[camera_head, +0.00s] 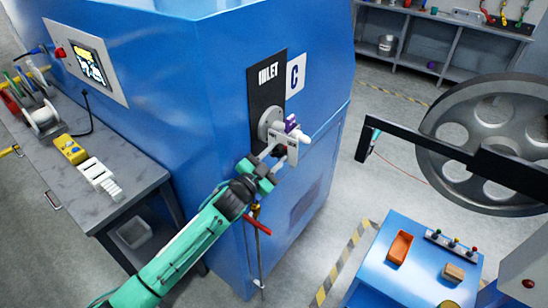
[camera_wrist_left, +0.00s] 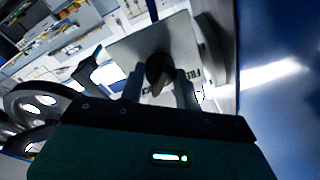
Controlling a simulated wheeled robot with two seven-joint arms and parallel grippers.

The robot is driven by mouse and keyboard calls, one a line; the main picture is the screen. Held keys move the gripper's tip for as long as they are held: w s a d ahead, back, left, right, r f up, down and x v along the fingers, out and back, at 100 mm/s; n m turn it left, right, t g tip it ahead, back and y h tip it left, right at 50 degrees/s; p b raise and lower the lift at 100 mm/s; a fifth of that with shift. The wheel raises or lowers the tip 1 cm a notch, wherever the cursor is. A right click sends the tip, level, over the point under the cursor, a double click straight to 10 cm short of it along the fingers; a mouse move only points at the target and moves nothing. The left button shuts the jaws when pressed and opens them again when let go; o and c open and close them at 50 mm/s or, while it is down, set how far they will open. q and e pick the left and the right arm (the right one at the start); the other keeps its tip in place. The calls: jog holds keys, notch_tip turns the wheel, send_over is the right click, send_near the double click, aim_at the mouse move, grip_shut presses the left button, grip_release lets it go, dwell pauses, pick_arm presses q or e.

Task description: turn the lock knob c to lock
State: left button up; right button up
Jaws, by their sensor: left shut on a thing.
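Lock knob c is a dark rounded knob (camera_wrist_left: 158,72) in front of a pale lettered plate (camera_wrist_left: 135,48) in the left wrist view. My left gripper (camera_head: 276,157) reaches this plate from below. Its fingers (camera_wrist_left: 162,88) are on both sides of the knob and shut on it. The knob is mostly hidden in the head view, and its turn angle cannot be told. My right gripper is not in view.
A purple part (camera_head: 291,123) sits close above my fingers. A red-handled lever (camera_head: 257,224) hangs below. A grey workbench (camera_head: 135,165) stands left. At right are a large grey pulley wheel (camera_head: 445,180), a black bar (camera_head: 430,154) and a blue control table (camera_head: 375,270).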

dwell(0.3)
pick_arm(q)
jog(key=o, duration=1)
jog(key=b+v, duration=0.3)
jog(key=v, duration=1)
jog(key=shift+s+a+f+b, duration=0.1)
jog(key=shift+s+a+b, duration=0.2)
jog(key=shift+b, duration=0.1)
